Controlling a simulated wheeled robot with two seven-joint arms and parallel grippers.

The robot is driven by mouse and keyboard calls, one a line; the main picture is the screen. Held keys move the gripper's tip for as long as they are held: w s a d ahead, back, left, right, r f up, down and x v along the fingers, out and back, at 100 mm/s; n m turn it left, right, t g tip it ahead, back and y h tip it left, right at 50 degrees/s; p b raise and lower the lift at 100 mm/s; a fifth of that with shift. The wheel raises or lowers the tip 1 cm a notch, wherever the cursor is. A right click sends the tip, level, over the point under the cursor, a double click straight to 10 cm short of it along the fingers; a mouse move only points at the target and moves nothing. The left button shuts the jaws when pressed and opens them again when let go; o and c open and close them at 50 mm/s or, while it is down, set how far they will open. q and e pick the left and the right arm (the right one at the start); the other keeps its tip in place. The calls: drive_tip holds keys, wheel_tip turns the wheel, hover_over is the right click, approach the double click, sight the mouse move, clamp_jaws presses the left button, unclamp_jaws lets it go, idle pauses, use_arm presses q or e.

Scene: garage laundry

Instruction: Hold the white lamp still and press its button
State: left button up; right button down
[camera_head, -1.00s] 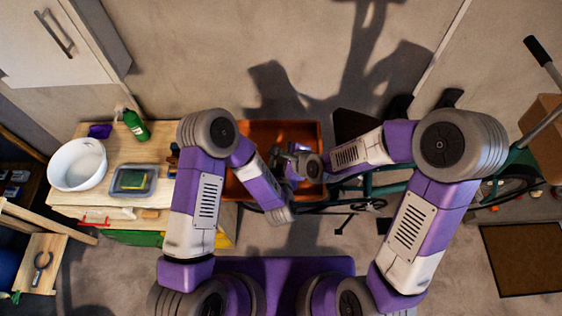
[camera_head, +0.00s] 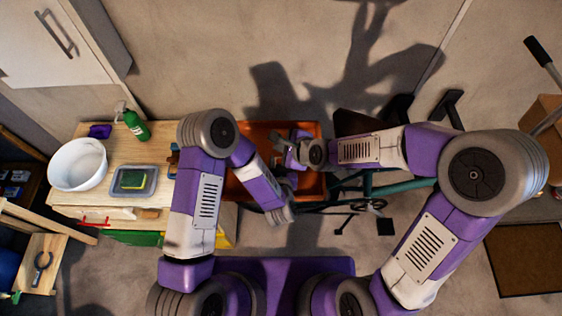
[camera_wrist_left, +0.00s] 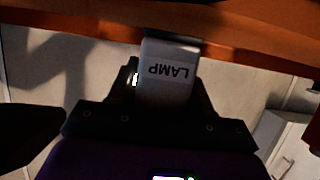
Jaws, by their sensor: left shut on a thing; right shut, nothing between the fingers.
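The white lamp (camera_wrist_left: 166,92) shows in the left wrist view as a pale block with an upside-down "LAMP" label. My left gripper (camera_wrist_left: 168,78) is shut on it, with dark fingers on both sides of it. In the head view the lamp cannot be made out, and my left fingers are hidden at the end of my left arm over the orange box. My right gripper (camera_head: 277,137) is shut and empty over the box, a little behind the end of my left arm. I cannot make out the lamp's button.
The orange box (camera_head: 314,131) lies under both wrists, beside a bicycle frame (camera_head: 405,186). A wooden workbench (camera_head: 118,156) on the left holds a white basin (camera_head: 78,165), a green spray bottle (camera_head: 136,126) and a tray with a sponge (camera_head: 134,181). A brown mat (camera_head: 525,261) lies right.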

drive_tip(key=shift+r, duration=0.4)
use_arm(q)
drive_tip(key=o, duration=1.2)
